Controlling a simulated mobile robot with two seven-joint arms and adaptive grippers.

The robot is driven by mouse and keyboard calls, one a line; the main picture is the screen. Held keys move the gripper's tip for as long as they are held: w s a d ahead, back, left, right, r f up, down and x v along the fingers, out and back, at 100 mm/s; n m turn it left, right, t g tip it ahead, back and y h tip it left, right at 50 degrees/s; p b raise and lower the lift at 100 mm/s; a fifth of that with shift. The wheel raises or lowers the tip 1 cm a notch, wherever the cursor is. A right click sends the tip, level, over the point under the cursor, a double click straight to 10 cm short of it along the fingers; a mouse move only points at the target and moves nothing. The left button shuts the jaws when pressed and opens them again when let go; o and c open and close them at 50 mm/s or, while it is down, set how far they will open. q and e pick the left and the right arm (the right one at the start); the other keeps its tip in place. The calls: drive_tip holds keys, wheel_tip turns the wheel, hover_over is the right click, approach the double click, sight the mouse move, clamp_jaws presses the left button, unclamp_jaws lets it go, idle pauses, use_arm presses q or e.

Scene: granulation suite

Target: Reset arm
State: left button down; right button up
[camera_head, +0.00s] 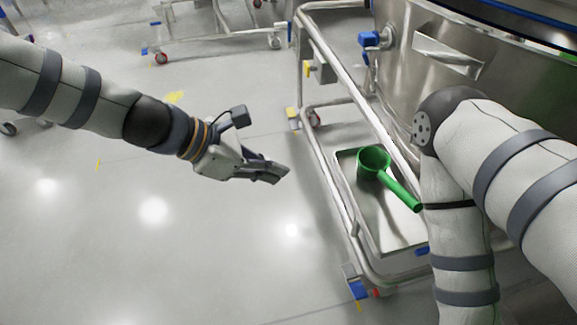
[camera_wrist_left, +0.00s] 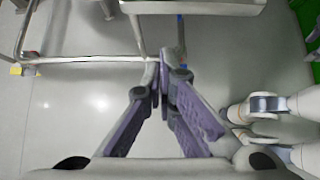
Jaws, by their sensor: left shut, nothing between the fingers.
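My left gripper (camera_head: 276,173) reaches in from the left in the head view and hangs over open floor, to the left of the steel trolley. Its fingers are together and empty, and they also show in the left wrist view (camera_wrist_left: 160,85). My right arm comes in from the right in the head view and bends downward in front of the steel vessel. Its gripper is out of the frame. A green scoop (camera_head: 374,160) with a long handle rests on the trolley's tray (camera_head: 393,232), to the right of my left gripper and apart from it.
The steel trolley frame (camera_head: 325,170) on castors stands close to the right of my left gripper. A large steel vessel (camera_head: 450,60) fills the upper right. Another wheeled frame (camera_head: 215,37) stands at the back. The grey floor (camera_head: 150,250) at left and front is clear.

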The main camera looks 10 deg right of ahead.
use_arm(q)
drive_tip(key=s+a+f+m+g+y+p, duration=0.1)
drive_tip(key=s+a+f+m+y, duration=0.25)
drive_tip(key=s+a+f, duration=0.45)
drive_tip(key=s+a+f+m+g+y+p, duration=0.1)
drive_tip(key=s+a+f+m+y, duration=0.25)
drive_tip(key=s+a+f, duration=0.55)
drive_tip(key=s+a+m+y, duration=0.1)
drive_tip(key=s+a+m, duration=0.3)
drive_tip(key=s, duration=0.6)
drive_tip(key=s+a+r+m+g+y, duration=0.1)
drive_tip(key=s+a+m, duration=0.3)
drive_tip(key=s+m, duration=0.3)
drive_tip(key=s, duration=0.2)
drive_tip(key=shift+s+m+p, duration=0.3)
drive_tip(key=shift+s+p, duration=0.1)
use_arm(e)
drive_tip(key=shift+t, duration=0.7)
drive_tip(key=w+r, duration=0.3)
drive_tip(key=shift+w+r, duration=0.2)
